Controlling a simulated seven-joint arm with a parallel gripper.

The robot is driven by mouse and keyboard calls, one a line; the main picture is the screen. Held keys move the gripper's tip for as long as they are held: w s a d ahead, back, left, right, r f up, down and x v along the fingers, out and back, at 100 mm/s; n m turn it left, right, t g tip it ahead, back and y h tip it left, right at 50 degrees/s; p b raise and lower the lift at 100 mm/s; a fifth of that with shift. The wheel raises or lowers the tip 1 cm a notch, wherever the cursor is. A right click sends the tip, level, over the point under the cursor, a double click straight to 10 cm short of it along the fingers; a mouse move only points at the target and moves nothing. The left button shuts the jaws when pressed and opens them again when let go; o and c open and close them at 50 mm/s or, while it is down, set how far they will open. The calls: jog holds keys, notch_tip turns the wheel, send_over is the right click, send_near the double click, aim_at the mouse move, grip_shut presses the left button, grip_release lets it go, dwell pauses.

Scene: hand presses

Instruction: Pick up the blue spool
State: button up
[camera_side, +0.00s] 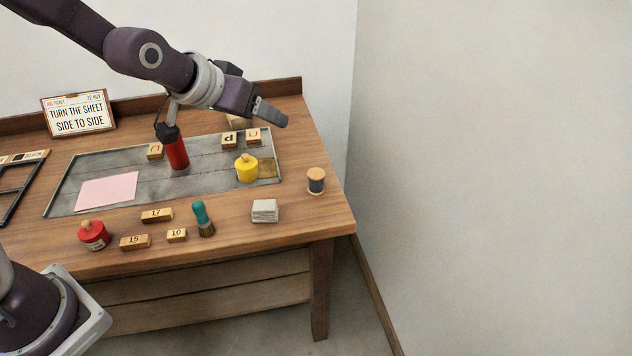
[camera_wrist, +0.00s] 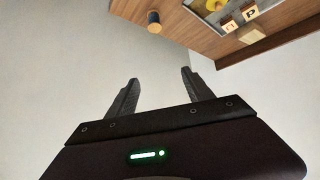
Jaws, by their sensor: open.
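The blue spool (camera_side: 316,183) stands upright near the right edge of the wooden table, with pale wooden ends and dark blue thread. In the wrist view the spool (camera_wrist: 154,20) is near the top, beyond and between my finger directions. My gripper (camera_side: 272,115) is high above the back right of the table, up and to the left of the spool in the side view. Its two fingers (camera_wrist: 158,82) are apart with nothing between them.
A yellow pot (camera_side: 247,170) and grey cloth stack (camera_side: 265,211) stand left of the spool. The table around the spool is clear.

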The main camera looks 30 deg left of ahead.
jog(key=w+d+f+t, duration=0.1)
jog(key=w+f+t, duration=0.1)
jog(key=w+f, duration=0.75)
jog(key=t+y, duration=0.1)
jog(key=t, duration=0.1)
send_near(312, 182)
jog(key=x, duration=0.5)
jog(key=shift+a+r, duration=0.15)
jog(key=shift+a, duration=0.2)
jog(key=shift+w+f, duration=0.2)
jog(key=shift+f, duration=0.05)
jog(key=x, duration=0.4)
jog(key=d+x, duration=0.1)
jog(key=x, duration=0.1)
jog(key=shift+w+a, duration=0.1)
jog(key=shift+w, duration=0.2)
grip_shut()
